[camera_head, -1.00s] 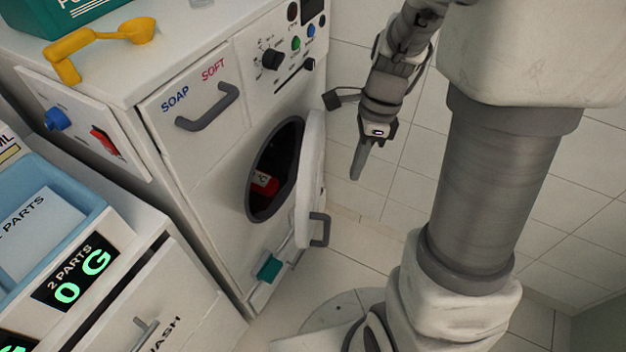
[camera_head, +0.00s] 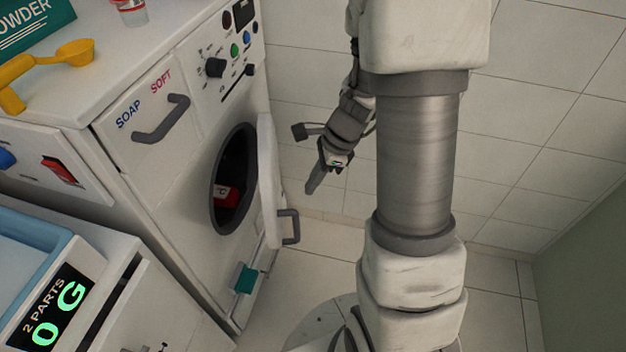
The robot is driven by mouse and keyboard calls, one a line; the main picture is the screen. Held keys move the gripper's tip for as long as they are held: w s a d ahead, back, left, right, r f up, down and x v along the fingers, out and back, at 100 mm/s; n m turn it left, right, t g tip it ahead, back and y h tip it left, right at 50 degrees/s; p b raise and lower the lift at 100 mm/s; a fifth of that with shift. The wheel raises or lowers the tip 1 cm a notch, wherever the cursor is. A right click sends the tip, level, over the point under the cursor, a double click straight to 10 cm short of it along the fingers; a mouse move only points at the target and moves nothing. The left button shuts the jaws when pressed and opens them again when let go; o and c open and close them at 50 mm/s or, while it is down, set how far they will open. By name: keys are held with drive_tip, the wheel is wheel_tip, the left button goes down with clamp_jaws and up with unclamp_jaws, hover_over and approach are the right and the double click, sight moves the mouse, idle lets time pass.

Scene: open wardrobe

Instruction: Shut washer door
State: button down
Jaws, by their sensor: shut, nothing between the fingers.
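The washer (camera_head: 185,190) is a white front-loader at the left, with its round dark opening (camera_head: 233,178) in view. Its white door (camera_head: 269,180) stands open, swung out to the right and seen nearly edge-on. The door's grey handle (camera_head: 291,227) sticks out at its lower right. A red item (camera_head: 227,195) lies inside the drum. My gripper (camera_head: 312,188) is shut and empty, pointing down to the right of the door and above its handle in the picture. It appears apart from the door.
The soap drawer (camera_head: 150,112) is shut. A yellow scoop (camera_head: 55,55), a powder box (camera_head: 35,25) and a clear cup (camera_head: 131,12) stand on top. A scale display (camera_head: 52,305) is at lower left.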

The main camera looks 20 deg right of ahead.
drive_tip(key=a+f+b, duration=0.1)
drive_tip(key=a+f, duration=0.1)
drive_tip(key=w+a+f+b, duration=0.1)
drive_tip(key=a+f, duration=0.1)
drive_tip(key=f, duration=0.1)
drive_tip(key=shift+w+a+f, duration=0.1)
drive_tip(key=shift+a, duration=0.2)
drive_tip(key=shift+w+a, duration=0.15)
drive_tip(key=shift+a, duration=0.45)
drive_tip(key=shift+a, duration=0.15)
drive_tip(key=w+a+m+t+p, duration=0.1)
drive_tip(key=w+a+m+p, duration=0.2)
drive_tip(key=a, duration=1)
drive_tip(key=shift+w+a+m+t+h+p, duration=0.2)
drive_tip(key=shift+w+m+t+h+p, duration=0.15)
drive_tip(key=shift+w+m, duration=0.4)
drive_tip(key=shift+a+r, duration=0.1)
drive_tip(key=shift+r, duration=0.1)
